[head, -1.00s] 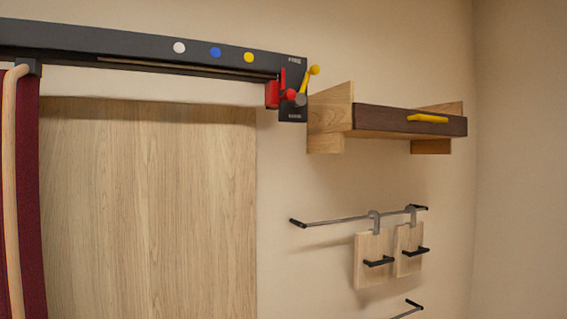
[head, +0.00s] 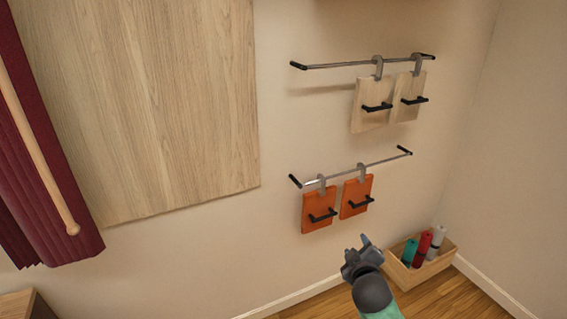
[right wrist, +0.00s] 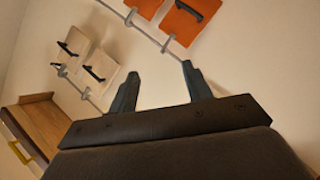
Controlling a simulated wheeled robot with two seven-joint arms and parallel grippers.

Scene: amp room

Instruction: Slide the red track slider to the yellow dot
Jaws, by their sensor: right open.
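The track, its red slider and the yellow dot are outside both current views. My right gripper (head: 358,254) is at the lower middle of the head view, in front of the wall below the orange boards. In the right wrist view its two fingers (right wrist: 161,82) are spread apart with nothing between them. My left gripper is not in view.
Pale boards (head: 373,104) and orange boards (head: 319,210) hang from wall rails. A wooden bin (head: 435,263) with bottles stands on the floor. A wooden panel (head: 140,100) and dark red curtain (head: 50,190) are left. The wooden shelf (right wrist: 40,125) shows in the wrist view.

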